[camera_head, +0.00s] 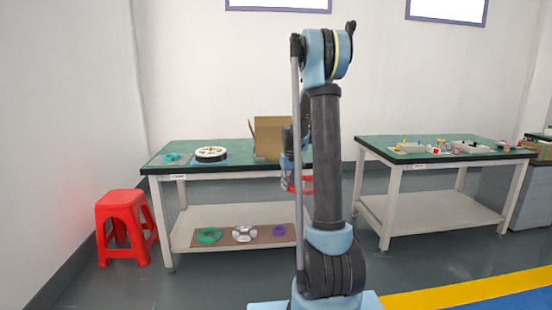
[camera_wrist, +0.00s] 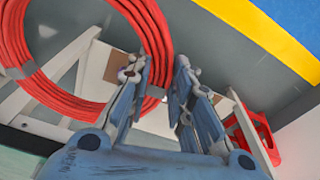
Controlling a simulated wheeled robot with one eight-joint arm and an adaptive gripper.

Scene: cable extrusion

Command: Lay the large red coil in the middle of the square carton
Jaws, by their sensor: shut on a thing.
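The large red coil (camera_wrist: 70,100) fills the upper left of the wrist view. My gripper (camera_wrist: 165,75) is shut on the coil's right side, with the strands between its fingers. In the head view a bit of the red coil (camera_head: 305,184) shows beside my arm, below the table top's front edge. The square carton (camera_head: 273,136) stands open on the left table, with its right part hidden behind my arm. I cannot see inside it.
The left table (camera_head: 230,152) also bears a white reel (camera_head: 211,154) and a small green coil (camera_head: 172,157). Its lower shelf holds green (camera_head: 208,235), silver (camera_head: 244,233) and purple (camera_head: 279,230) coils. A red stool (camera_head: 125,225) stands left. The right table (camera_head: 430,155) holds small parts.

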